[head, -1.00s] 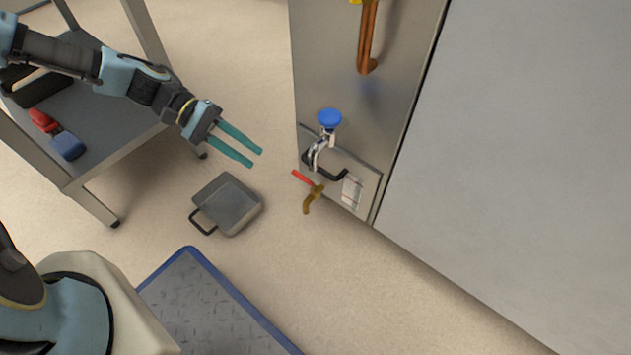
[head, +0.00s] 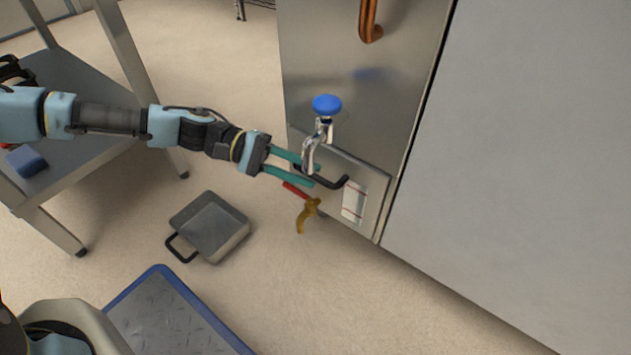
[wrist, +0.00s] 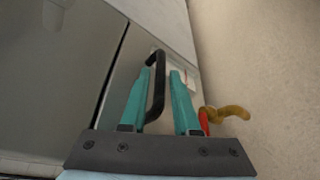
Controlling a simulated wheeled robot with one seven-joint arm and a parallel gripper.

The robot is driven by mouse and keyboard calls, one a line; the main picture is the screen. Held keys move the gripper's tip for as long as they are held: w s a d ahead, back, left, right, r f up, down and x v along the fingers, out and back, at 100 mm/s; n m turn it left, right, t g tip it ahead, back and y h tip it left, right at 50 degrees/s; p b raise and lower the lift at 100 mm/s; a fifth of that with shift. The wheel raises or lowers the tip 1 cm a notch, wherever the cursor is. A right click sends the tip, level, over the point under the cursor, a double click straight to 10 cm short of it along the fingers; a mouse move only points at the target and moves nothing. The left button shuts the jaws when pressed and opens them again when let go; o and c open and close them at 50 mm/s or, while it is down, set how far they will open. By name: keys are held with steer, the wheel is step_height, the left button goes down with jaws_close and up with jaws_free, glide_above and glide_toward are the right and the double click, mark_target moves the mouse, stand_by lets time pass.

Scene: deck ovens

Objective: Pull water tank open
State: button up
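The water tank front (head: 373,198) is a low grey metal panel at the bottom of the steel cabinet, flush and shut. Its black bar handle (head: 336,184) runs across it; it also shows in the wrist view (wrist: 158,80). My gripper (head: 315,176) is open, with two teal fingers at the handle's left part. In the wrist view (wrist: 160,88) the handle shows between the fingers, nearer the left one. I cannot tell whether a finger touches it. Part of the handle is hidden by the fingers in the head view.
A tap with a blue knob (head: 327,105) hangs just above the fingers. A red-handled yellow valve (head: 309,211) sits just below them. A grey pan (head: 209,228) lies on the floor, near a blue-edged platform (head: 160,310). A metal table (head: 75,125) stands left.

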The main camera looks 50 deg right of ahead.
steer(key=shift+b+x, duration=0.35)
steer(key=shift+x, duration=0.95)
steer(key=shift+c, duration=0.4)
jaws_close()
